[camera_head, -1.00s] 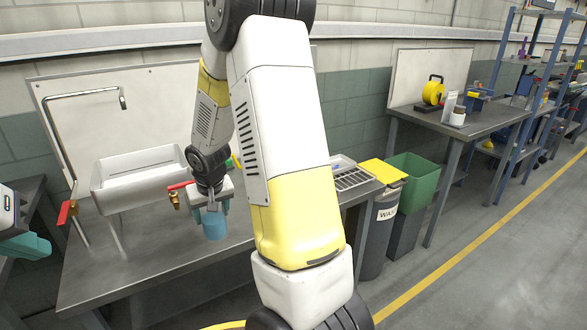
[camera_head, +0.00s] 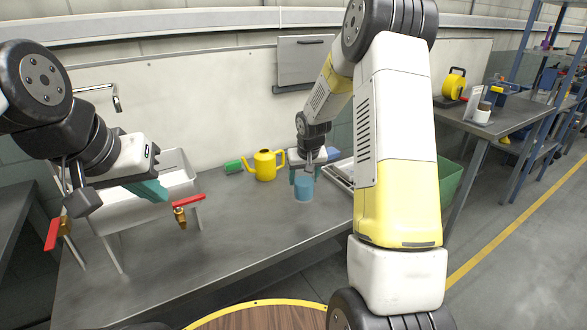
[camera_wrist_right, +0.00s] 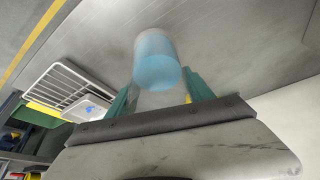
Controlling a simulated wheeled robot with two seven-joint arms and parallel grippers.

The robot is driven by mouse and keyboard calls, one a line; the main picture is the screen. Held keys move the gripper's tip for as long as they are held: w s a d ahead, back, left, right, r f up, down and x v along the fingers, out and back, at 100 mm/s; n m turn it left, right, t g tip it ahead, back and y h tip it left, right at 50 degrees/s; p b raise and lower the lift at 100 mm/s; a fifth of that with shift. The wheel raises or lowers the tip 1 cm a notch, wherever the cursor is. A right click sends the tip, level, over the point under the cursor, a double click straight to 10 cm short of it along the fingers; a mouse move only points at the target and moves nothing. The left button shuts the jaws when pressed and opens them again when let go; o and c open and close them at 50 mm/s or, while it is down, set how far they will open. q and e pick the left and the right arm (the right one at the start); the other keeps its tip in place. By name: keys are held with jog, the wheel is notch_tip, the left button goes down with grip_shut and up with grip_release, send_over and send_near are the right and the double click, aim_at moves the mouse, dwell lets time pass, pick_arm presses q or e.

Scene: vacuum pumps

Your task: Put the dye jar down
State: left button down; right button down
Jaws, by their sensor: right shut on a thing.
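The dye jar (camera_head: 304,189) is a small clear jar with blue dye.
The metal workbench (camera_head: 235,235) has free room left of the jar. A yellow watering can (camera_head: 265,166) and a green block (camera_head: 233,167) stand behind. The white sink (camera_head: 180,185) with red-handled valves (camera_head: 180,214) is left. A rack (camera_wrist_right: 68,85) lies beside the jar.

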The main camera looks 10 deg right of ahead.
aim_at(303, 193)
jog(key=shift+w+d, duration=0.1)
jog(key=shift+w, duration=0.3)
jog(key=shift+s+f, duration=0.1)
jog(key=shift+f, duration=2.4)
jog(key=shift+f, duration=0.1)
jog(key=shift+f, duration=0.65)
jog(key=shift+f, duration=0.25)
jog(key=shift+c, duration=1.5)
grip_release()
